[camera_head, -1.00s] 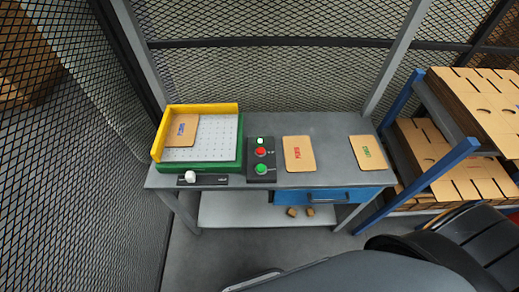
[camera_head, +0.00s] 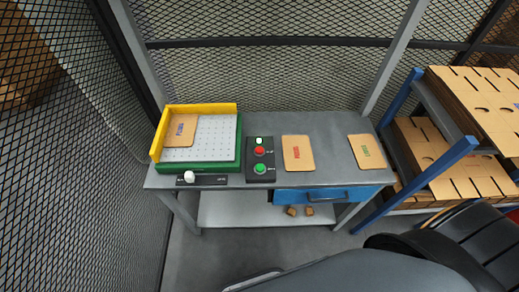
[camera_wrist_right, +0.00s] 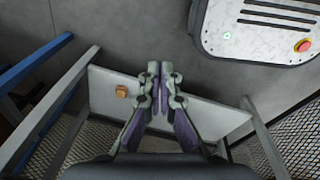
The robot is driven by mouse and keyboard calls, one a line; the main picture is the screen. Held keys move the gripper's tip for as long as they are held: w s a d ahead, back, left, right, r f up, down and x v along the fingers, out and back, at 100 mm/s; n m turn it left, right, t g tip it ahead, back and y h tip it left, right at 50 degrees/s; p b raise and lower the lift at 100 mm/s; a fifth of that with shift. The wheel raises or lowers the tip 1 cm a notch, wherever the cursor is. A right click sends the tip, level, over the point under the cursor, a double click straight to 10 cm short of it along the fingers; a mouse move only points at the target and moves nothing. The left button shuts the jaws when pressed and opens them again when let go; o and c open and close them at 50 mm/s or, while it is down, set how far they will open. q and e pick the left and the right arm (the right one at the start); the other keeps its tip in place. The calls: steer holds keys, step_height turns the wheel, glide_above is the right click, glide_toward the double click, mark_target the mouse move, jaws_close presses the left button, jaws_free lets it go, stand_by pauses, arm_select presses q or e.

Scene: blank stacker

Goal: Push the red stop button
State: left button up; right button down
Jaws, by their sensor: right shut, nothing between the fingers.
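The red stop button (camera_head: 260,151) is a round cap on a small black control box (camera_head: 249,173) at the front of the grey table. Nothing touches the red button. My right gripper (camera_wrist_right: 160,70) shows in the right wrist view, shut and empty. It points toward the floor and the table's low shelf, away from the control box. My left gripper is in neither view.
Left of the box stands a green and yellow tray (camera_head: 240,150) with a card, behind a white knob (camera_head: 189,176). Two cards (camera_head: 298,153) (camera_head: 366,151) lie right of it. A blue-framed rack (camera_head: 455,158) stands at right; mesh walls enclose the table.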

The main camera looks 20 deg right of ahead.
stand_by(0.7)
steer(key=w+a+r+m+t+y+p, duration=0.1)
steer(key=w+a+r+m+t+p, duration=0.1)
steer(key=w+r, duration=1.3)
steer(key=w+a+r+m+t+y+p, duration=0.1)
steer(key=w+a+r+t+p, duration=0.2)
steer(key=w+r, duration=1.3)
steer(key=w+a+r+m+t+y+p, duration=0.2)
steer(key=w+a+r+p, duration=0.3)
steer(key=w+r, duration=1)
steer(key=shift+w+a+r+m+p, duration=0.35)
steer(key=shift+w+p, duration=0.3)
steer(key=shift+p, duration=0.55)
